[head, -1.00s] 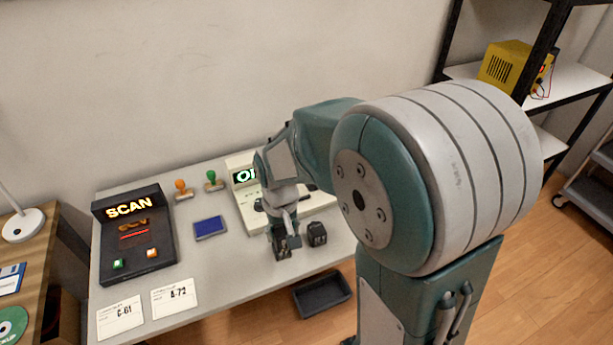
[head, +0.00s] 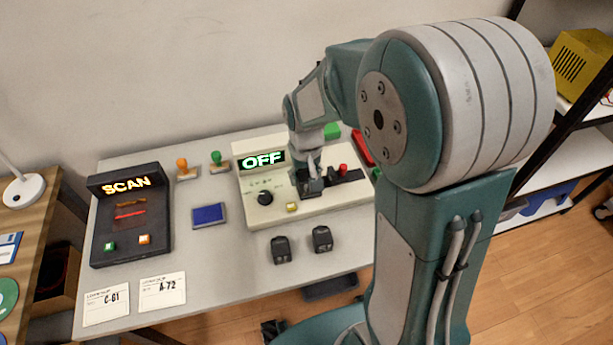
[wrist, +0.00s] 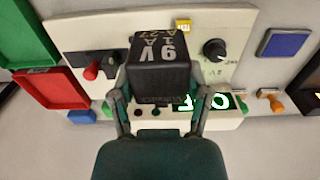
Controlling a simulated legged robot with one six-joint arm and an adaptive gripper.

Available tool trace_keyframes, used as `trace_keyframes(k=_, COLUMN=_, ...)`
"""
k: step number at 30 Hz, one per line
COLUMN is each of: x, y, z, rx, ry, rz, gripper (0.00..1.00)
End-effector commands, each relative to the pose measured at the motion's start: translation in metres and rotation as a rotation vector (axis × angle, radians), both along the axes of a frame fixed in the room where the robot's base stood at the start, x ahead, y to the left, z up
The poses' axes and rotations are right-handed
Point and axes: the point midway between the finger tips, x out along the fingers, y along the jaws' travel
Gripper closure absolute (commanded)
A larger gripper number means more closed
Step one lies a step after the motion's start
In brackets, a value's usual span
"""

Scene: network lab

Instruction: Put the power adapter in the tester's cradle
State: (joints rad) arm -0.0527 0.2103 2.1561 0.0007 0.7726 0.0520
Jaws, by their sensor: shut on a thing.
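My gripper (head: 311,187) is shut on a black power adapter (wrist: 160,70) marked 9V 1A A-27 in the wrist view. It holds the adapter over the right part of the cream tester (head: 265,212), whose display reads OFF. A dark recessed strip, apparently the cradle (head: 347,177), shows beside the gripper, near a red knob (head: 343,168). In the wrist view the adapter covers part of this strip; I cannot tell whether it touches it. Two other black adapters (head: 281,250) (head: 322,239) stand on the table in front of the tester.
The black SCAN unit (head: 130,220) stands at left, with two label cards (head: 107,303) (head: 162,290) in front. Green (wrist: 30,35) and red (wrist: 55,88) trays lie beside the tester.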

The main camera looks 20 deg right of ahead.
Motion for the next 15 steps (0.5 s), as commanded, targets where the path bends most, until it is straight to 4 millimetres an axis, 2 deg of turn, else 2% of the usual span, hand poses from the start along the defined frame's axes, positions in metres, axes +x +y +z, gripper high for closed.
trace_keyframes(k=3, x=0.023, y=-0.011, z=-0.011, rx=0.003, ry=0.002, rz=-0.004, gripper=0.94)
trace_keyframes(k=9, x=0.048, y=-0.015, z=-0.044, rx=0.0, ry=0.003, rz=-0.002, gripper=0.94)
trace_keyframes(k=15, x=0.063, y=-0.018, z=-0.062, rx=-0.002, ry=-0.001, rz=-0.001, gripper=0.94)
